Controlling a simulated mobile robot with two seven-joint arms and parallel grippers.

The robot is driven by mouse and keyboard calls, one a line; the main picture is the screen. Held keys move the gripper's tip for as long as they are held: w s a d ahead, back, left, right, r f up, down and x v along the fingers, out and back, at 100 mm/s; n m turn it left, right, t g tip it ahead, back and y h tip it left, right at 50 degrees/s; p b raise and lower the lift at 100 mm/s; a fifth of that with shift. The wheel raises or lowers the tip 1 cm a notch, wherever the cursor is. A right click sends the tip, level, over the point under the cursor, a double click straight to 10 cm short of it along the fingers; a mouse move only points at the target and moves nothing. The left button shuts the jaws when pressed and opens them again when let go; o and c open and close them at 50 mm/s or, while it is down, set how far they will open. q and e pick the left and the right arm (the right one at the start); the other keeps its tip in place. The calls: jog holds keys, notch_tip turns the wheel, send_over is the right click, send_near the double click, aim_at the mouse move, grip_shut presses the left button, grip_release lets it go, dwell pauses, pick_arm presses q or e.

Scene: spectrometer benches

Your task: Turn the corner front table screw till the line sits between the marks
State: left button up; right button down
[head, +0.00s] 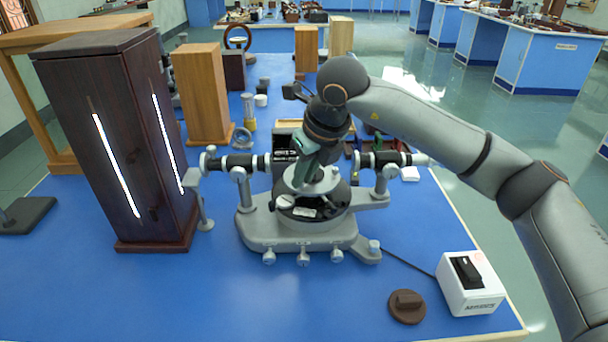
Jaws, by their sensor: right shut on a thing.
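A grey spectrometer (298,228) stands on the blue bench. Its round prism table (325,184) is at the middle, with a black graduated disc below it. My right gripper (303,176) comes down from above and reaches the table's upper face. It is shut on a small part there, taken to be the corner front table screw, which its fingers hide. The other table screws are too small to make out. The line and the marks cannot be made out in this view. My left gripper is not in view.
A tall dark wooden lamp housing (75,160) with glowing slits stands at left. A white switch box (470,284) and a round brown piece (406,306) lie at front right. Wooden blocks (201,95) stand behind.

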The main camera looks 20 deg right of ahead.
dwell(0.3)
jog(key=c, duration=0.8)
grip_release()
jog(key=shift+c, duration=0.2)
jog(key=v, duration=1.2)
jog(key=shift+s+r+p, duration=0.15)
jog(key=shift+r+p, duration=0.1)
jog(key=shift+p, duration=0.1)
jog(key=shift+d, duration=0.1)
